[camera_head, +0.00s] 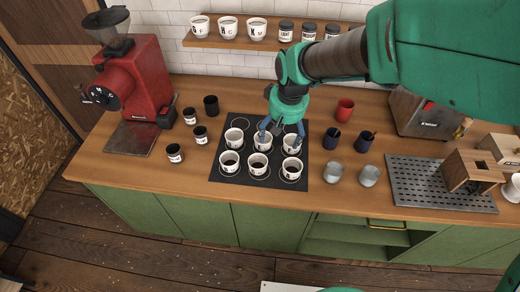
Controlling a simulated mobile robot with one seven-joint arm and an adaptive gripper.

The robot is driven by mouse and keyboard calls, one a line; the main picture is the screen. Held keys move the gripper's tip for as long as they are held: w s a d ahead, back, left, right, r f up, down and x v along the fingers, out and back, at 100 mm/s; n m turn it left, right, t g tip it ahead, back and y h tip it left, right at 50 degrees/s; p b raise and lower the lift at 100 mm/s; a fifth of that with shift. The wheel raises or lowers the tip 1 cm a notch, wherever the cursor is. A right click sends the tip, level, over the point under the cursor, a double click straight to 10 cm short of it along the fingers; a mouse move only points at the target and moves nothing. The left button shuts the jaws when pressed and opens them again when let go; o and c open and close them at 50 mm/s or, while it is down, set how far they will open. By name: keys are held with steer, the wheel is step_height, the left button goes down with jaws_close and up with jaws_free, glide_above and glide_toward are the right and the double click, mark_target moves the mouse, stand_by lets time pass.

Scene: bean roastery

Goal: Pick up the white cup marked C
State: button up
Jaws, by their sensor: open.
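Several white cups with dark contents and small dark marks stand in two rows on a black mat (215,178) on the wooden counter. The back row has a left cup (233,137), a middle cup (262,144) and a right cup (291,147). The front row has a left cup (229,164), a middle cup (258,167) and a right cup (291,170). The letters are too small to tell which cup is C. My gripper (281,133) is open, pointing down over the back row, its fingers near the middle and right cups and partly hiding them. I see nothing held.
Small dark labelled jars (175,153) and a red grinder (136,85) stand left. Two glass cups (333,172), dark cups (332,138) and a red cup (345,109) stand right. A metal drip tray (415,188) lies farther right. More white cups (228,28) stand on the shelf.

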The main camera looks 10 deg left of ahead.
steer(key=w+a+f+n, duration=0.1)
steer(key=a+f, duration=0.6)
steer(key=f, duration=0.1)
steer(key=shift+w+g+p, duration=0.3)
steer(key=shift+w+g, duration=0.1)
steer(key=shift+f, duration=0.1)
glide_toward(258, 162)
steer(key=shift+s+a+b, duration=0.2)
steer(key=shift+s+b, duration=0.25)
steer(key=shift+s, duration=0.85)
steer(key=shift+f, duration=0.2)
steer(key=shift+w+a+f+b, duration=0.15)
steer(key=shift+f+b, duration=0.1)
steer(key=shift+f, duration=1)
steer(key=shift+w+d+f+b, duration=0.1)
steer(key=shift+w+f+b, duration=0.1)
steer(key=shift+f, duration=1)
